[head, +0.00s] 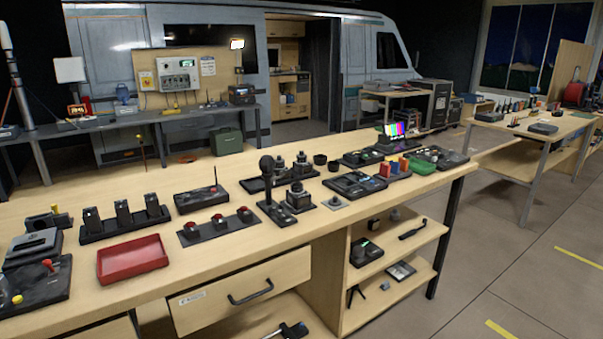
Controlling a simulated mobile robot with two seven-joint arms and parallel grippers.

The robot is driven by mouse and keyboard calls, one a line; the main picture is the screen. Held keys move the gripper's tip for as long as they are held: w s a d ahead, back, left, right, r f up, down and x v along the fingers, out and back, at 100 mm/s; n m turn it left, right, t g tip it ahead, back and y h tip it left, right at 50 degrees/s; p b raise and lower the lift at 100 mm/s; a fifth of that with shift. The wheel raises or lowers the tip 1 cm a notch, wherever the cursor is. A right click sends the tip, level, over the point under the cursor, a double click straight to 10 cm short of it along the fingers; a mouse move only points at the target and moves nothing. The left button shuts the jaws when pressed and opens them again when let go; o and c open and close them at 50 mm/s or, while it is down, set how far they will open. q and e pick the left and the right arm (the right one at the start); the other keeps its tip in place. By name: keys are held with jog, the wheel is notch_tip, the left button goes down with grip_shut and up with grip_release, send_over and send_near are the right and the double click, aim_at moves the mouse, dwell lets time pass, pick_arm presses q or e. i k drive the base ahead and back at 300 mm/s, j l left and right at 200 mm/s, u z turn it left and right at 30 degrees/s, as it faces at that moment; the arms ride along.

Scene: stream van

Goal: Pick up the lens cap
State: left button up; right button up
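I cannot single out the lens cap with certainty in the head view. Two small dark round pieces stand on the wooden workbench (350,222) near its middle: one dark round piece (320,159) and a second dark round piece (333,167) just right of it. A small grey plate with a round centre (335,203) lies nearer the bench's front edge. Two camera-like dark units with cylindrical tops stand left of these pieces, the nearer unit (298,197) on a flat base. Neither of my grippers shows in the head view.
A red tray (132,260), a panel with red buttons (217,228) and a joystick unit (272,196) crowd the bench. A drawer (240,293) is shut below. Open shelves (395,245) hold small items.

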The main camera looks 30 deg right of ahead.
aim_at(334, 202)
jog(key=i+l, duration=0.15)
jog(key=l, duration=0.2)
jog(key=i+l, duration=0.15)
jog(key=l, duration=0.25)
jog(key=i+l, duration=0.15)
jog(key=l, duration=0.2)
jog(key=i+l, duration=0.15)
jog(key=l, duration=0.25)
jog(key=i+l, duration=0.15)
jog(key=l, duration=0.2)
jog(key=i+l, duration=0.15)
jog(key=l, duration=0.25)
jog(key=i+l, duration=0.15)
jog(key=l, duration=0.2)
jog(key=i+l, duration=0.15)
jog(key=l, duration=0.2)
